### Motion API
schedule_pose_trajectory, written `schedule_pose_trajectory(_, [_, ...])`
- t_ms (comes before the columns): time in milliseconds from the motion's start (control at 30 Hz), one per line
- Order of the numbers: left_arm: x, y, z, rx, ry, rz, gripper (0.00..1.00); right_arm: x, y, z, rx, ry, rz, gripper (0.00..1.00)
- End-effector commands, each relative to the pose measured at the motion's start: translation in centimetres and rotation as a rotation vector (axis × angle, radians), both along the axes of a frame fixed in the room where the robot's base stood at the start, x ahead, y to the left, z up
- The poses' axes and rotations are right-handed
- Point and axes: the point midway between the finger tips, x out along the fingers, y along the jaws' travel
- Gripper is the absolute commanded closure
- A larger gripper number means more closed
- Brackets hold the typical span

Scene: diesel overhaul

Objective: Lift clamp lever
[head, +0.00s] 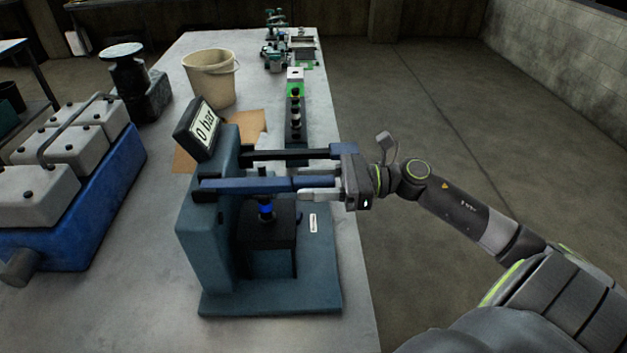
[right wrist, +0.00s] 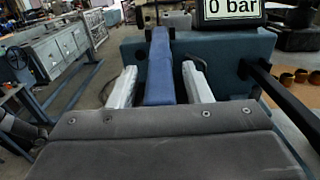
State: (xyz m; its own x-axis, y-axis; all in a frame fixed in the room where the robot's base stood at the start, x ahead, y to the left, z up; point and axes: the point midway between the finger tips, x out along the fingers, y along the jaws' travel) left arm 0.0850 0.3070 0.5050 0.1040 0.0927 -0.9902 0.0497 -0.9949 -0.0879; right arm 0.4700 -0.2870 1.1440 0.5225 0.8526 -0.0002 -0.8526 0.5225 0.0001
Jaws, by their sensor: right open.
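The blue clamp lever (head: 250,186) lies roughly level across the top of the teal test stand (head: 207,235). My right gripper (head: 318,183) is at the lever's right end. In the right wrist view the blue lever (right wrist: 158,75) runs between the two pale fingers of my right gripper (right wrist: 160,88). The fingers are open, with a gap on each side of the lever. A blue-topped plunger (head: 266,208) stands below the lever over a dark block (head: 266,240). My left gripper is not in view.
A black bar (head: 290,154) runs parallel behind the lever, close to my right gripper. The gauge display (head: 204,126) reads 0 bar. A beige bucket (head: 210,78) stands behind, and a blue engine block (head: 75,200) is at left. The bench's right edge is near.

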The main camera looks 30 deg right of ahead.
Motion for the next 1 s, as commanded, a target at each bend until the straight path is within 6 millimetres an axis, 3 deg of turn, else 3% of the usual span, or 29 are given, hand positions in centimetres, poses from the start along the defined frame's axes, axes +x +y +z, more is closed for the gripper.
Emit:
schedule_pose_trajectory(167, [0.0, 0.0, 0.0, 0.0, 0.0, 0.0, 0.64, 0.0, 0.0, 0.0, 0.0, 0.0, 0.0, 0.58])
schedule_pose_trajectory(500, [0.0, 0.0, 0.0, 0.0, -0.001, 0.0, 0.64, 0.0, 0.0, 0.0, 0.0, 0.0, 0.0, 1.0])
schedule_pose_trajectory(767, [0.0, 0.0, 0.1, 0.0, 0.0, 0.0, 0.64, 0.0, 0.0, 0.1, -0.005, 0.003, 0.001, 1.0])
schedule_pose_trajectory(1000, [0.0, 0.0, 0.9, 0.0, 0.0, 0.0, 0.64, -0.1, -0.1, 1.6, -0.062, 0.033, 0.003, 1.0])
